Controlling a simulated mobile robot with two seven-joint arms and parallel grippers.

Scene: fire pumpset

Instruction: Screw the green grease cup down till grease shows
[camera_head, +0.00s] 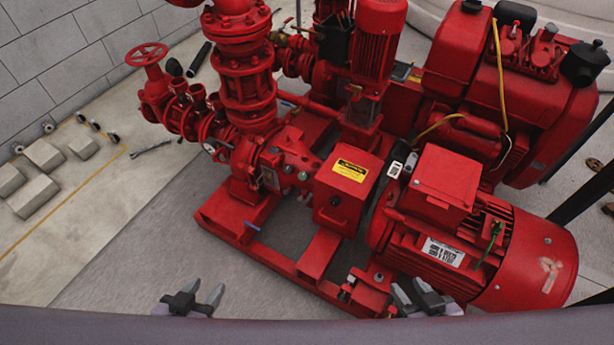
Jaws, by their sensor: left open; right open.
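A small green part (495,231) sits on the side of the large red motor (535,250) at the right. It is too small to tell whether it is the grease cup, and no grease can be made out. Small grey-green round fittings (303,176) show on the pump's bearing housing near the middle. My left gripper (206,288) is open and empty at the bottom left, over the floor. My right gripper (409,287) is open and empty at the bottom middle, in front of the motor's lower left end. Neither gripper touches the pumpset as far as I can see.
The red base frame (280,262) holds the pump and motor. A yellow-labelled coupling guard (348,185) stands between them. A red engine (530,110) is behind. A wrench (150,149) and several grey blocks (44,155) lie on the left floor. Floor at front left is clear.

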